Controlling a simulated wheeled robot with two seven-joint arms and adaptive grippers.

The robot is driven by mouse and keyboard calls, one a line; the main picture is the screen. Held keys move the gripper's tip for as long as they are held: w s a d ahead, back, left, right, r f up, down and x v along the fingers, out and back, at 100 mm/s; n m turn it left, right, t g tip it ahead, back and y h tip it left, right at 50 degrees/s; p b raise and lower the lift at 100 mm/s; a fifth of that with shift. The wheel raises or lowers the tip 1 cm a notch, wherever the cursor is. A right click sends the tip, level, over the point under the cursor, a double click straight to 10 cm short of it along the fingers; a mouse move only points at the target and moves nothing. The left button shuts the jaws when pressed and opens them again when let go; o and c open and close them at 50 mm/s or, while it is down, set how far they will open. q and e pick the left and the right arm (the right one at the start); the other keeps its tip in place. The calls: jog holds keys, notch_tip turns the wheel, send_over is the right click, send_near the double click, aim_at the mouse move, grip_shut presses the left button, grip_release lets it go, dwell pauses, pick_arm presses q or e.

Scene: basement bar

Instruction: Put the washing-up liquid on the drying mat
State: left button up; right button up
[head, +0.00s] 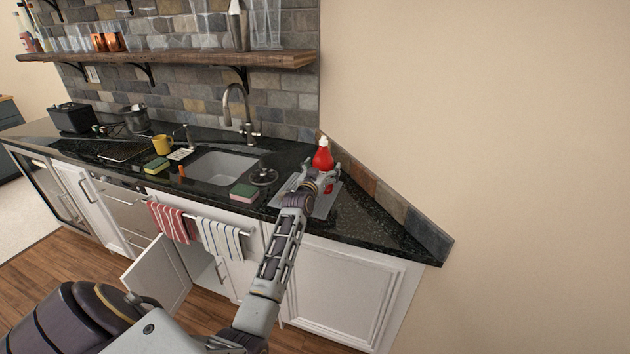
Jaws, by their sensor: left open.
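The washing-up liquid is a red bottle (323,158) with a pale cap, upright on the right end of the counter. The drying mat (322,208) is a flat grey sheet right of the sink. My left gripper (324,181) is open, its fingers at the lower part of the bottle, over the mat. The gripper hides most of the bottle's base, so I cannot tell whether it touches the mat or the fingers touch it. My right gripper is not in view.
Left of the mat are a dark round-topped item (263,177), a green-topped sponge (243,190) and the sink (222,166) with its tall tap (243,112). A yellow mug (161,145) stands farther left. A lower cabinet door (157,277) hangs open. The counter's right corner is clear.

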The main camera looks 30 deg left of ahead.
pick_arm(q)
jog(key=v, duration=1.1)
jog(key=shift+s, duration=0.3)
jog(key=shift+d, duration=0.15)
dwell(0.4)
jog(key=shift+d+f, duration=0.1)
